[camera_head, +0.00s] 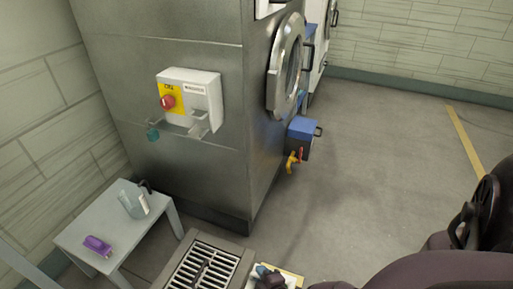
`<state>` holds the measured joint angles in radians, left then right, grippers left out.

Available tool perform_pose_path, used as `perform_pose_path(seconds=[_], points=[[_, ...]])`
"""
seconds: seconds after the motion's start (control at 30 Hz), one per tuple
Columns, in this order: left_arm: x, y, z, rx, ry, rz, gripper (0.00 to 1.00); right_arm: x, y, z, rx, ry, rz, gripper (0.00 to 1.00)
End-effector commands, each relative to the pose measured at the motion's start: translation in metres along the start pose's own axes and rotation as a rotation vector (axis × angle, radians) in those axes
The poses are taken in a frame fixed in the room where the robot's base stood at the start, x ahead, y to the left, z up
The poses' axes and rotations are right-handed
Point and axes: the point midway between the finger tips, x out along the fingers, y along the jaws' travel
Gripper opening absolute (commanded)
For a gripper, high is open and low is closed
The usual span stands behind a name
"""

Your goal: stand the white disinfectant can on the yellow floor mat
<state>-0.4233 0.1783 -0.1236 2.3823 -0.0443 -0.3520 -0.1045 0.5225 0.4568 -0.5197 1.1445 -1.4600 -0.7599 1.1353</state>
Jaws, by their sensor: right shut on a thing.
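My right gripper (268,276) is dark and sits at the bottom edge, just right of the floor grate. It is shut on a white thing (290,282), which appears to be the white disinfectant can. Only a small part of it shows around the fingers, and the rest is hidden or cut off. A yellow strip of the floor mat (297,274) shows just beyond and to the right of it. I cannot tell whether the can touches the mat. My left gripper is not in view.
A grey table (75,230) at left holds a grey jug-like container (133,204) and a purple object (97,245). A floor grate (185,272) lies left of the gripper. A large steel machine (200,50) stands behind.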

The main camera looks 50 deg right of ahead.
Motion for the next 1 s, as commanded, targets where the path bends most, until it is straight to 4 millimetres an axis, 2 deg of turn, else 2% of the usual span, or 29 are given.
perform_pose_path(seconds=[0.03, 0.3, 0.57, 0.8, 1.0], points=[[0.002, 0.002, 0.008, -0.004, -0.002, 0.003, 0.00, 0.003, -0.019, 0.010, -0.007, -0.007, -0.012, 0.00], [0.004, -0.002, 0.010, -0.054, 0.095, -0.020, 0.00, 0.023, -0.061, 0.030, -0.005, -0.005, -0.009, 0.00], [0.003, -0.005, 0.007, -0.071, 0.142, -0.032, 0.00, 0.033, -0.072, 0.034, -0.001, -0.001, -0.002, 0.00], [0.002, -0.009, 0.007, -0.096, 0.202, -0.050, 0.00, 0.043, -0.097, 0.046, -0.002, -0.004, -0.005, 0.00], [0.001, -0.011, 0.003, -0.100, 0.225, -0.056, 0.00, 0.046, -0.098, 0.045, 0.001, 0.000, 0.000, 0.00]])
